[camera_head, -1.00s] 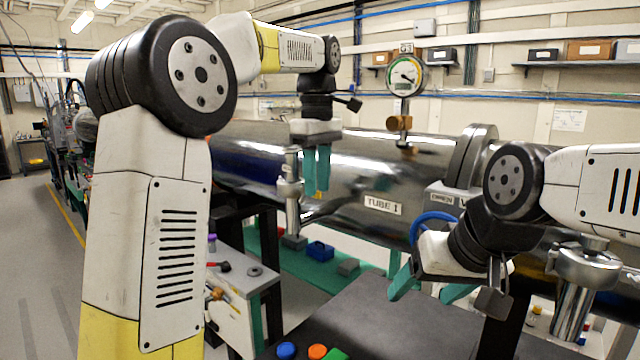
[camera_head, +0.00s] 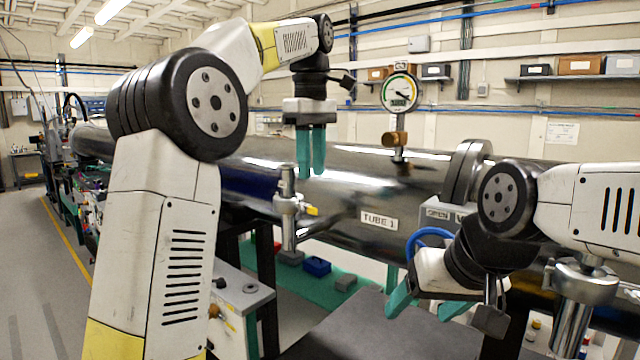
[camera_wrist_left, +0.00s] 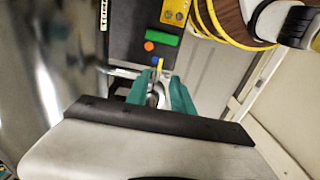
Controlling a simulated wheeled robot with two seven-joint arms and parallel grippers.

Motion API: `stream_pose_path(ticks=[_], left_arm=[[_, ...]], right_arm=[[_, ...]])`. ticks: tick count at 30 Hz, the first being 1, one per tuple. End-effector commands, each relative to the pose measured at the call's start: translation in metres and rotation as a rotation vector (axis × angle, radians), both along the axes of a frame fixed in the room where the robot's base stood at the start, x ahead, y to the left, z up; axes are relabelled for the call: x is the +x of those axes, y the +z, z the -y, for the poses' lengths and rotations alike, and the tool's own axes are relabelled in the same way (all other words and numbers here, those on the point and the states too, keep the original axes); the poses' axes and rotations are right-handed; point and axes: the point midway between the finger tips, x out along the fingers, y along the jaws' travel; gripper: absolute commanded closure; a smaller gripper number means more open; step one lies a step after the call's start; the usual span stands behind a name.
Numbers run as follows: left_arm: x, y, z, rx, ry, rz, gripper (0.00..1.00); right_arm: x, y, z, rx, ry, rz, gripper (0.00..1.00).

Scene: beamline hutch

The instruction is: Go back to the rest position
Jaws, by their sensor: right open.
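My left gripper (camera_head: 311,152) points down in front of the large metal tube (camera_head: 345,190). Its teal fingers are apart with a narrow gap and nothing held between them; they also show in the left wrist view (camera_wrist_left: 160,92). A small metal valve (camera_head: 286,210) with a yellow handle (camera_head: 312,211) stands below and slightly left of the fingertips, apart from them in the head view. My right gripper (camera_head: 430,302) is at the lower right, with its teal fingers spread and empty.
A pressure gauge (camera_head: 399,92) stands on the tube. A blue handwheel (camera_head: 428,238) is just behind my right gripper. A dark flat surface (camera_head: 375,325) lies below. The floor at left (camera_head: 45,290) is clear.

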Motion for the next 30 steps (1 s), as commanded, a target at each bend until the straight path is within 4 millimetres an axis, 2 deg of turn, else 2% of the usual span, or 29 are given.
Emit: stream_pose_path(ticks=[7,14,20,24,30], left_arm=[[-0.035,-0.009,-0.039,-0.047,-0.209,0.109,0.72],[-0.085,-0.041,-0.072,-0.065,-0.451,0.254,0.72],[-0.135,-0.086,-0.093,-0.039,-0.644,0.387,0.72],[-0.169,-0.124,-0.102,0.001,-0.765,0.477,0.72],[-0.202,-0.167,-0.107,0.063,-0.881,0.561,0.72]], right_arm=[[0.0,0.0,0.0,0.0,0.0,0.0,0.29],[0.0,0.0,0.0,0.0,0.0,0.0,0.29],[0.0,0.0,0.0,0.0,0.0,0.0,0.29],[0.0,0.0,0.0,0.0,0.0,0.0,0.29],[0.0,0.0,0.0,0.0,0.0,0.0,0.29]])
